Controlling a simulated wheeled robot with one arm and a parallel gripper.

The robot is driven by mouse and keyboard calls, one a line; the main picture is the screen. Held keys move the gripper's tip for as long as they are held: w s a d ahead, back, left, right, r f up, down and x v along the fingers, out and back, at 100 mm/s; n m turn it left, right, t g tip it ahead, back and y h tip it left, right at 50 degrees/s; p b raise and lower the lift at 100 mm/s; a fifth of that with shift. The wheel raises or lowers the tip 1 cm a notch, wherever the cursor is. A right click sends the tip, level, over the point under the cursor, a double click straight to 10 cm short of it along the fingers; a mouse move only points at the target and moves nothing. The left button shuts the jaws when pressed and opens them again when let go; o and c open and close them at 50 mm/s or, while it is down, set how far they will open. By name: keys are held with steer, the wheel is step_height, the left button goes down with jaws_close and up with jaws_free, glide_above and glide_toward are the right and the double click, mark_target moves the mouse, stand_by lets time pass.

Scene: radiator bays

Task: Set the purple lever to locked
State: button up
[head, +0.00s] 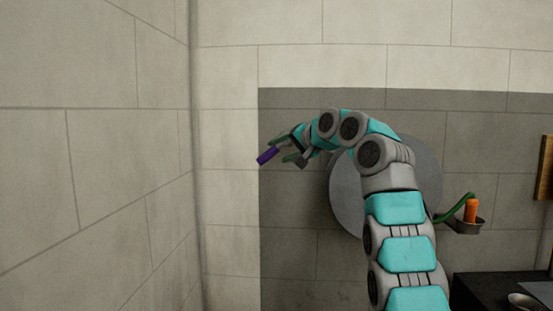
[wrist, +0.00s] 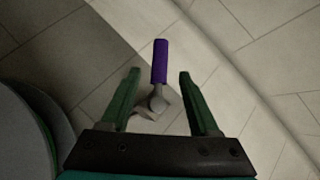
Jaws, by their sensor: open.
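The purple lever (head: 267,155) shows at the left tip of my arm in the head view, in front of the tiled wall. In the wrist view the purple lever (wrist: 160,62) points away from the gripper, with its grey metal base (wrist: 157,104) between the fingers. My gripper (wrist: 157,78) is open, one green finger on each side of the lever, with gaps on both sides. In the head view my gripper (head: 287,148) is beside the lever. Whether the fingers overlap the lever in depth is hard to tell. I see no lock marking.
A large grey disc (head: 345,185) on the wall stands behind my arm. To the right a green hose or handle (head: 457,207) and an orange object (head: 471,210) sit at a small holder. A dark surface (head: 490,288) lies at the lower right. The left wall is bare.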

mark_target(272, 152)
steer(key=shift+w+d+f, duration=0.1)
steer(key=shift+w+d, duration=0.05)
steer(key=shift+w, duration=0.05)
steer(key=c, duration=0.4)
steer(key=shift+w+d+f+h, duration=0.25)
steer(key=shift+d+f+h, duration=0.45)
steer(key=shift+f+h, duration=0.2)
steer(key=c, duration=0.5)
steer(key=f, duration=0.1)
steer(key=d+f+h+b, duration=0.1)
steer(key=f+t, duration=0.1)
steer(key=shift+w+d+h+b, duration=0.25)
steer(key=shift+h+b, duration=0.15)
jaws_close()
steer(key=s+a+r+n+t+y+b, duration=0.25)
steer(key=s+a+n+t+b, duration=0.5)
steer(key=n, duration=0.75)
steer(key=shift+w+a+r+t+p, duration=0.95)
steer(key=shift+w+a+r, duration=1.1)
steer(key=shift+w, duration=2)
steer(key=shift+w+d+f, duration=0.2)
steer(key=shift+d+f, duration=0.45)
steer(key=shift+f, duration=0.15)
steer(key=shift+w+d+f, duration=0.2)
steer(key=shift+d+f, duration=0.45)
steer(key=shift+f, duration=0.1)
